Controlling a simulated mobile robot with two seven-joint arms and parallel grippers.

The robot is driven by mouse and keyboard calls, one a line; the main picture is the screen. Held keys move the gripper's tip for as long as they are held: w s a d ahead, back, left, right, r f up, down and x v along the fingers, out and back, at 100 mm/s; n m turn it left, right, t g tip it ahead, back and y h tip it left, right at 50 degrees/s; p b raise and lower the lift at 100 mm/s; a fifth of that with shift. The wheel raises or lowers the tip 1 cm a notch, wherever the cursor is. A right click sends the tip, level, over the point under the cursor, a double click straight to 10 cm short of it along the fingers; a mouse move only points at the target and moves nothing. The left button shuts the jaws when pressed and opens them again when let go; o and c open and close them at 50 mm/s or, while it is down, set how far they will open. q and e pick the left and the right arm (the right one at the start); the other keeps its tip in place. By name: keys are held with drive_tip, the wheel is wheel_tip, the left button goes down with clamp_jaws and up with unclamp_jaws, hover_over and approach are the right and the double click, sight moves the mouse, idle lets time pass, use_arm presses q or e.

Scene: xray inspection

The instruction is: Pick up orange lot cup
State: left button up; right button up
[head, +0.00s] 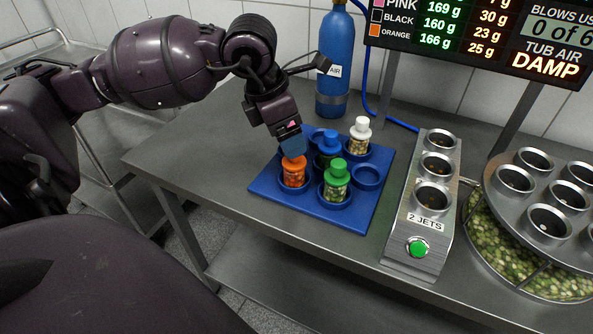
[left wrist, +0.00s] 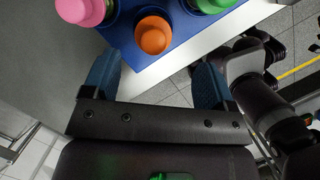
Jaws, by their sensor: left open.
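The orange lot cup (head: 294,178) stands upright in the front left ring of a blue tray (head: 262,187) in the head view. Its round orange cap (left wrist: 154,35) shows from above in the left wrist view. My left gripper (head: 291,143) is just above and behind the cup in the head view, pointing down. In the left wrist view the left gripper (left wrist: 156,62) has its two blue fingers wide apart with nothing between them; the cap lies just beyond the fingertips, roughly centred. My right gripper does not show.
Close neighbours are a green cup (head: 337,182), a blue-capped cup (head: 328,145), a white-capped cup (head: 359,136) and a pink cup (left wrist: 80,12). One tray ring (head: 368,176) is empty. A metal jet block (head: 425,215) stands right of the tray; a blue cylinder (head: 336,65) stands behind.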

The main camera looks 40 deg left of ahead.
sight(297, 159)
use_arm(q)
drive_tip(key=x, duration=0.2)
drive_tip(key=shift+w+f, duration=0.1)
drive_tip(key=shift+f, duration=0.15)
drive_tip(key=shift+d+f, duration=0.1)
drive_tip(key=shift+f, duration=0.15)
drive_tip(key=x, duration=0.1)
drive_tip(key=b+x, duration=0.1)
drive_tip(key=x, duration=0.3)
drive_tip(key=shift+w+a+b, duration=0.1)
drive_tip(key=shift+a+b, duration=0.3)
drive_tip(key=shift+a, duration=0.05)
drive_tip(key=shift+w+f, duration=0.1)
drive_tip(key=c, duration=1.1)
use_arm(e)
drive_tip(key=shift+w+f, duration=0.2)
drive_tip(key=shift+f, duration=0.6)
